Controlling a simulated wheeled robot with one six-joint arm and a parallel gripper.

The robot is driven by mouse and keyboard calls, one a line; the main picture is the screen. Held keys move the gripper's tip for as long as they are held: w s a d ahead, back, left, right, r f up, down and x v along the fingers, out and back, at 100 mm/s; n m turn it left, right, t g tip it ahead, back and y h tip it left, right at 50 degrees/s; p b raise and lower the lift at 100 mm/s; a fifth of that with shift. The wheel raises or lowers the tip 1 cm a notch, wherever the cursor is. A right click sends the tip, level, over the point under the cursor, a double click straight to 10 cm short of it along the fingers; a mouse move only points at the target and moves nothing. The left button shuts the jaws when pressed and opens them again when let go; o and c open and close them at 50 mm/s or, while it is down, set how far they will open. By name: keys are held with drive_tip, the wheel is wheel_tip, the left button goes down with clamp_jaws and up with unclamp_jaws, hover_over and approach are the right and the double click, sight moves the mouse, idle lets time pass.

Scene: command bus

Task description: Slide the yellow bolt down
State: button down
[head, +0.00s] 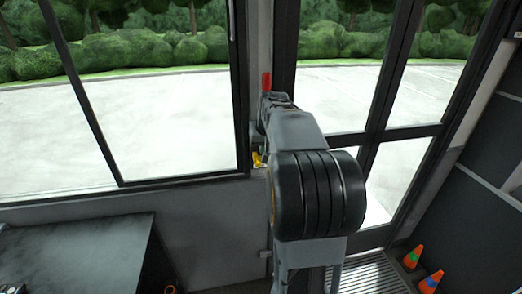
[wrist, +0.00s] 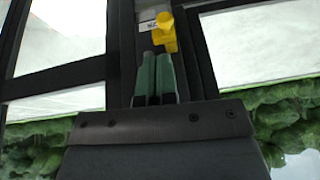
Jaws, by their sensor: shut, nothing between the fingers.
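The yellow bolt (wrist: 164,32) shows in the wrist view on a dark post, with a knob standing out from it. In the head view only a small part of the yellow bolt (head: 258,159) shows at the left edge of my arm, low on the post between window and door. My gripper (wrist: 157,56) has green fingers, shut together and empty, pointing toward the bolt. The fingertips lie close to the bolt in the picture. I cannot tell whether they touch it. In the head view my arm hides the fingers.
A red part (head: 266,82) stands on the post above my arm. A dark-topped console (head: 75,250) is at lower left. A pale label (wrist: 149,25) sits beside the bolt.

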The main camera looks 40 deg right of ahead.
drive_tip(key=v, duration=0.8)
drive_tip(key=shift+w+a, duration=0.1)
idle(0.3)
drive_tip(key=s+a+f+n, duration=0.2)
drive_tip(key=s+a+f, duration=0.2)
drive_tip(key=a, duration=0.3)
drive_tip(key=s+a+f+n+y, duration=0.1)
drive_tip(key=s+a+f, duration=0.4)
drive_tip(key=a, duration=0.3)
drive_tip(key=s+a+f+n, duration=0.2)
drive_tip(key=s+a+f, duration=0.2)
drive_tip(key=a+f, duration=0.2)
drive_tip(key=shift+s+a+f+n+g, duration=0.3)
drive_tip(key=shift+a+f, duration=0.05)
drive_tip(key=shift+a, duration=0.65)
